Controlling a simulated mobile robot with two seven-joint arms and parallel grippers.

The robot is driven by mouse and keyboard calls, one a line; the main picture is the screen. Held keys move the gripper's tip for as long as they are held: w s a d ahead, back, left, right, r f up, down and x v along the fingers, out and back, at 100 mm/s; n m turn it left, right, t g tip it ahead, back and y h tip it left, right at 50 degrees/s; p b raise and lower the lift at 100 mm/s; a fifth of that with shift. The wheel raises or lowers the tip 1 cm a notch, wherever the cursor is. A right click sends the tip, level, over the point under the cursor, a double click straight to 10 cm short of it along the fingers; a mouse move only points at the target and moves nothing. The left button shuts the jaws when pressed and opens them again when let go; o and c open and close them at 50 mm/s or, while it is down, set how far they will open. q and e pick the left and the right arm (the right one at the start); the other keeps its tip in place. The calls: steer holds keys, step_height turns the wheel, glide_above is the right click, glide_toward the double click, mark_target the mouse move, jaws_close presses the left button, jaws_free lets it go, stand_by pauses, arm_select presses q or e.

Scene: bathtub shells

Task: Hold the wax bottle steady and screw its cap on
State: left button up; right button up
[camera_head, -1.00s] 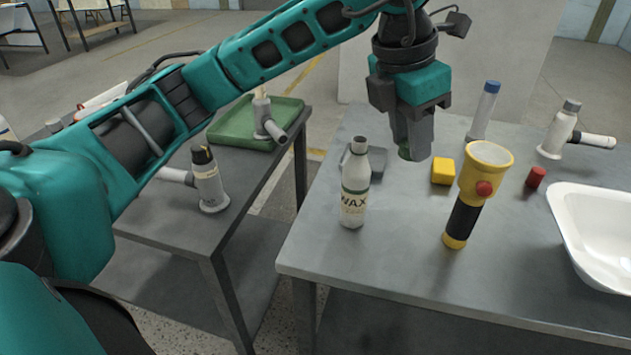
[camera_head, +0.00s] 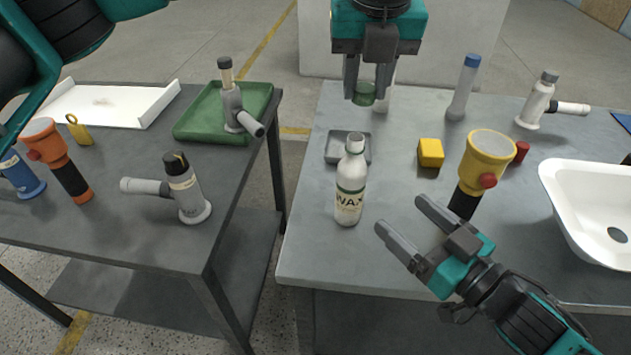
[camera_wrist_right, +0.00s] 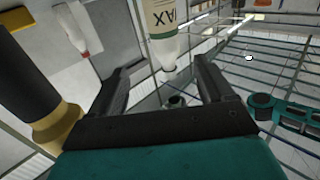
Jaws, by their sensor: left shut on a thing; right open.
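The white wax bottle (camera_head: 349,190) stands upright on the right-hand table, its narrow neck bare at the top. My left gripper (camera_head: 365,92) is shut on the green cap (camera_head: 364,99), above the table and behind the bottle in the head view, apart from its neck. My right gripper (camera_head: 400,212) is open and empty, to the right of the bottle with its fingers pointing toward it. In the right wrist view, the wax bottle (camera_wrist_right: 165,25) shows beyond the open right gripper (camera_wrist_right: 165,75), not between its fingers.
A yellow flashlight (camera_head: 483,160) stands close to the right gripper. A grey tray (camera_head: 335,147) is behind the bottle. A yellow block (camera_head: 430,153), a red piece (camera_head: 522,152) and a white basin (camera_head: 560,190) are farther right. The tabletop left of the bottle is clear.

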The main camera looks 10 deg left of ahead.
mark_target(362, 182)
arm_select(q)
steer(key=shift+w+a+r+n, duration=0.15)
steer(key=shift+w+a+n, duration=0.05)
steer(key=shift+n, duration=0.1)
arm_select(e)
steer(key=shift+w+a+r, duration=0.15)
steer(key=shift+a+r, duration=0.1)
steer(key=shift+a, duration=0.2)
steer(key=x, duration=1.2)
steer(key=shift+a+f, duration=0.1)
steer(key=c, duration=1.5)
arm_select(q)
steer(key=shift+f, duration=2.5)
